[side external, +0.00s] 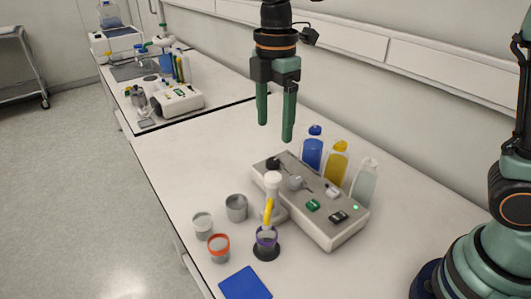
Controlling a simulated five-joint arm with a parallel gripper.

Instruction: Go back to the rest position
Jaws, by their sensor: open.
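My gripper (276,130) hangs in the air in the upper middle of the side external view, fingers pointing down. Its two green fingers are apart with nothing between them. It appears above and behind a grey reactor device (325,232) on the white bench. The device has a green button, a dark switch and a lit green light on its top. A white-capped piece with a yellow part (268,208) stands at the device's front left, above a purple-ringed vessel on a dark round base (266,250).
Blue (312,152), yellow (337,165) and clear (364,182) bottles stand behind the device. Two grey cups (236,208) (202,225), an orange-rimmed cup (219,246) and a blue mat (245,284) lie front left. More equipment (178,101) stands on the far bench. The wall runs behind.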

